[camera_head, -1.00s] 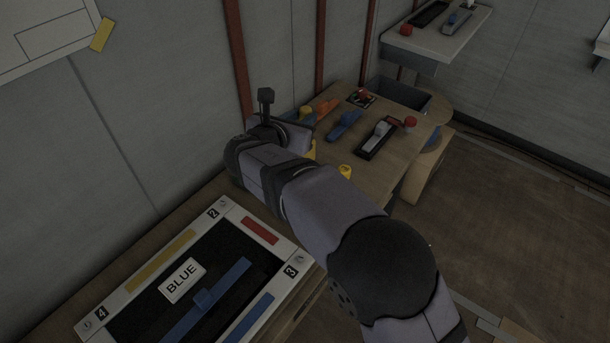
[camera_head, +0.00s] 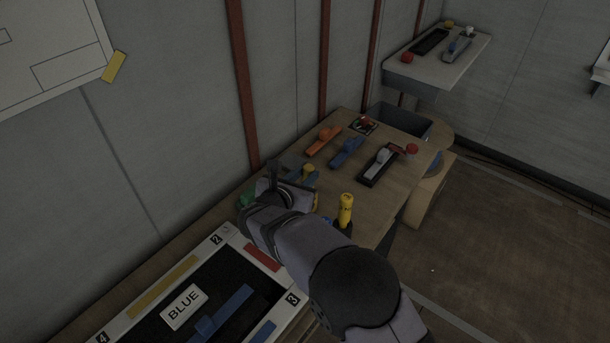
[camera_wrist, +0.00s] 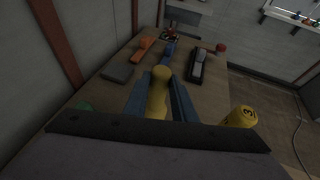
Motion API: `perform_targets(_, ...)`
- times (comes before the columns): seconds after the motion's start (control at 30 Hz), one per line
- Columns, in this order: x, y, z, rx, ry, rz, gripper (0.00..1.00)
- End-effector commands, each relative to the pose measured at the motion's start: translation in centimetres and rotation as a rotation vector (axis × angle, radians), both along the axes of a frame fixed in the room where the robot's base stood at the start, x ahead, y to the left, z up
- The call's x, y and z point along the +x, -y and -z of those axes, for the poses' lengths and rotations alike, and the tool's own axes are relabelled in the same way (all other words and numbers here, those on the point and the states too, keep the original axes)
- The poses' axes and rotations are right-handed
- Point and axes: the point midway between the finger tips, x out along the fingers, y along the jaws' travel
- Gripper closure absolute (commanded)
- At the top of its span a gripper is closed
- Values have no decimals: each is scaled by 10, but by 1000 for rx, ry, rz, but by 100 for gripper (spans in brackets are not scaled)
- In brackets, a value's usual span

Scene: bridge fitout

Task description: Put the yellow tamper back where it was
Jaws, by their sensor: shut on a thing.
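A yellow tamper (camera_wrist: 157,97) with a rounded knob end is between the two blue fingers of my gripper (camera_wrist: 160,84), which is shut on it, over the workbench. In the head view a piece of this yellow tamper (camera_head: 309,169) shows past my wrist, and the rest is hidden by my arm. I cannot tell whether its lower end touches the bench. A second yellow piece, a cylinder with a dark mark (camera_head: 346,210), stands upright to the right of my wrist. This cylinder also shows at the right in the wrist view (camera_wrist: 240,117).
Orange (camera_head: 323,141) and blue (camera_head: 347,151) tools lie farther back on the bench. Beside them is a dark tray with a grey tool (camera_head: 381,162) and a red knob (camera_head: 411,149). A green item (camera_head: 246,199) is left of my wrist. A framed board (camera_head: 228,238) lies in front.

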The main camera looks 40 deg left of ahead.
Motion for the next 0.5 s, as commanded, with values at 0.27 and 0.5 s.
perform_targets(0.27,0,-1,3,4,3,0,100)
perform_targets(0.5,0,0,7,3,1,0,69)
